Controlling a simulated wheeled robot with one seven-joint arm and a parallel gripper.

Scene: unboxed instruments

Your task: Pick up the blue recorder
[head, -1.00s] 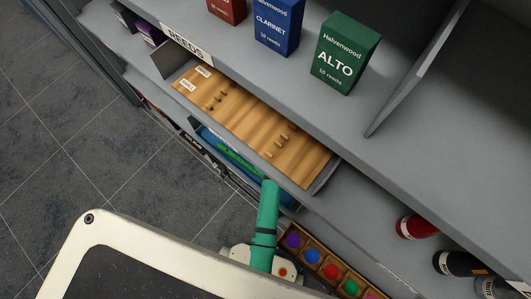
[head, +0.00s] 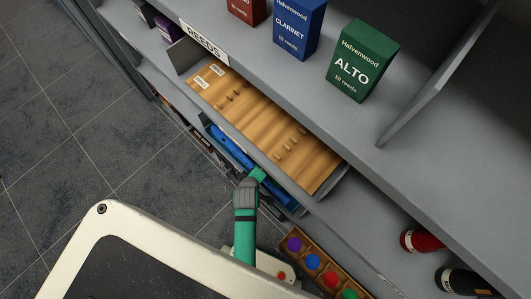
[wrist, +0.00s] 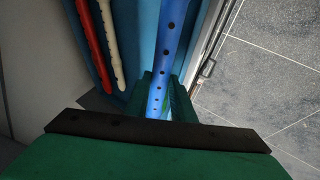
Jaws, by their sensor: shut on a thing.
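The blue recorder (wrist: 165,55) runs up from between the green fingers of my gripper (wrist: 160,90) in the wrist view, its row of finger holes facing the camera. The gripper is shut on it near its lower visible part. In the head view, a long blue shape that looks like the recorder (head: 230,147) shows at the bin below the open drawer, and my gripper (head: 256,175) is at its near end. Whether the recorder is clear of the bin floor I cannot tell. Its far end is cut off in the wrist view.
A red recorder (wrist: 90,40) and a cream one (wrist: 109,40) lie left of the blue one. The open wooden drawer (head: 262,125) juts out just above my gripper. A rack of coloured knobs (head: 325,272) is at lower right. Floor (head: 70,120) is open at left.

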